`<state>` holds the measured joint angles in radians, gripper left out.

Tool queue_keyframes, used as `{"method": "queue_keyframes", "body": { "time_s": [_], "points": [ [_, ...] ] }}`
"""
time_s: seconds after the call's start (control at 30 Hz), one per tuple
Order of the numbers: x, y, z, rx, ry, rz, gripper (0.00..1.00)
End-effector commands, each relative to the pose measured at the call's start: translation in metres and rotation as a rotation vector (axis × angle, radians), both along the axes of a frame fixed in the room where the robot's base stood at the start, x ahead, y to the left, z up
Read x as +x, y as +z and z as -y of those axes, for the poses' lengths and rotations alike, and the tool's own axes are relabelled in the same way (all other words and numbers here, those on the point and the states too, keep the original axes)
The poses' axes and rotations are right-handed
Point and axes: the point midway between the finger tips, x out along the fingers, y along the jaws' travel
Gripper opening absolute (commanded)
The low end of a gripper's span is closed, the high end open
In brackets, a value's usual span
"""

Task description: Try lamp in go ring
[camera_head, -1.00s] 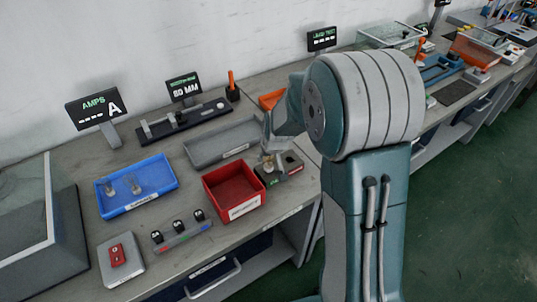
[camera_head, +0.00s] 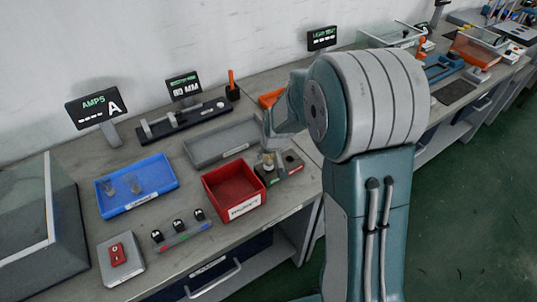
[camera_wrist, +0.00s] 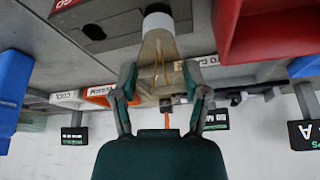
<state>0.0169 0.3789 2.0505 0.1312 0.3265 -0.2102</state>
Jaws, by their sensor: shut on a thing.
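My gripper (camera_wrist: 160,76) is shut on a lamp (camera_wrist: 159,48), a clear glass bulb with thin inner supports and a white base. The base points at a dark gauge block (camera_wrist: 118,14) with an empty hole beside a red label. The lamp's base is over the block's other end, where the go ring would be. That ring is hidden behind the base, so I cannot tell whether the base is inside it. In the head view the lamp (camera_head: 268,161) stands nearly upright at the left end of the gauge block (camera_head: 290,166), below my wrist.
A red bin (camera_head: 233,190) stands close in front of the block. A grey tray (camera_head: 220,142) lies behind it. A blue tray (camera_head: 165,190) with two glass lamps is to the left. A gauge rail (camera_head: 185,120) and display signs (camera_head: 95,106) stand at the back.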

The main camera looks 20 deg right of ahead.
Motion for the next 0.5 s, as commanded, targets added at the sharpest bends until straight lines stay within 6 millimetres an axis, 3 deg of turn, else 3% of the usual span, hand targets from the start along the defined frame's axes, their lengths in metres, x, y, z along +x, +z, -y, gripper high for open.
{"method": "queue_keyframes", "body": {
  "time_s": [0.27,0.5],
  "points": [
    [0.000,0.002,0.000,0.000,0.000,0.002,0.23],
    [0.001,0.018,0.000,0.000,0.000,0.003,0.23]
  ]
}}
